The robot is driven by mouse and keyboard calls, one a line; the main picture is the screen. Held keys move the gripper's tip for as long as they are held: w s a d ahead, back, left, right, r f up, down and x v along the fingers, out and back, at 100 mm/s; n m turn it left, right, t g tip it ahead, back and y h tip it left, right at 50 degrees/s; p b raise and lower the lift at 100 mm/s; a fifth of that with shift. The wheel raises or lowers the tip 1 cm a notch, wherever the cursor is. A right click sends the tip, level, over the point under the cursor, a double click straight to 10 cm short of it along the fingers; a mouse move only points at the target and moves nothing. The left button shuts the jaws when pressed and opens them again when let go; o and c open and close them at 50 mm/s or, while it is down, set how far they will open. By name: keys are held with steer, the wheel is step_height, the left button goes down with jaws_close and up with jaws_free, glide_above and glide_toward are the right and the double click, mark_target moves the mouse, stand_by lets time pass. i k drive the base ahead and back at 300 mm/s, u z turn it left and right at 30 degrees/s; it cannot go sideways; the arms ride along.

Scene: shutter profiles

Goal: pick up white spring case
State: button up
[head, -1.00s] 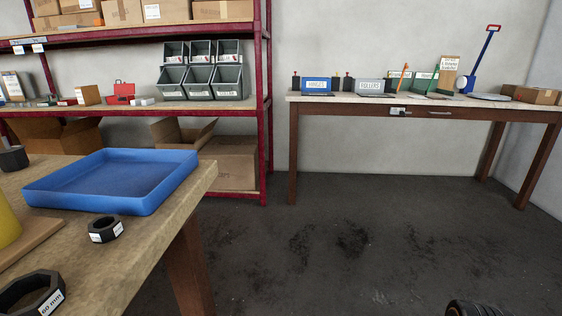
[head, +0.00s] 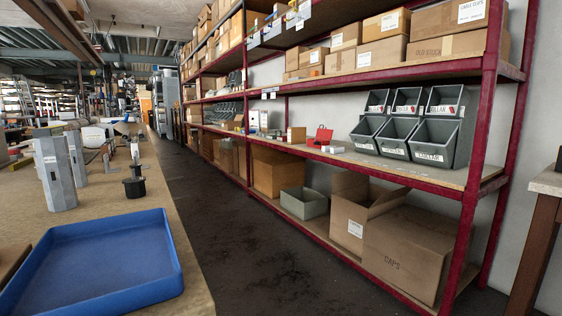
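I cannot make out for certain which thing is the white spring case. A small whitish box (head: 333,149) lies on the middle shelf, just right of a red case (head: 320,137). A taller white item (head: 258,121) stands farther left on the same shelf. Both are too small to identify. My gripper is not in view.
A blue tray (head: 180,268) sits on the wooden workbench (head: 150,199) at left, with grey metal profiles (head: 55,172) behind it. Grey bins (head: 432,140) and cardboard boxes (head: 415,250) fill the red-framed rack. The dark floor aisle (head: 235,245) between is clear.

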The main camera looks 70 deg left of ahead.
mark_target(135, 145)
steer(key=u, duration=2.2)
steer(key=i, duration=3.85)
steer(key=u, duration=2.75)
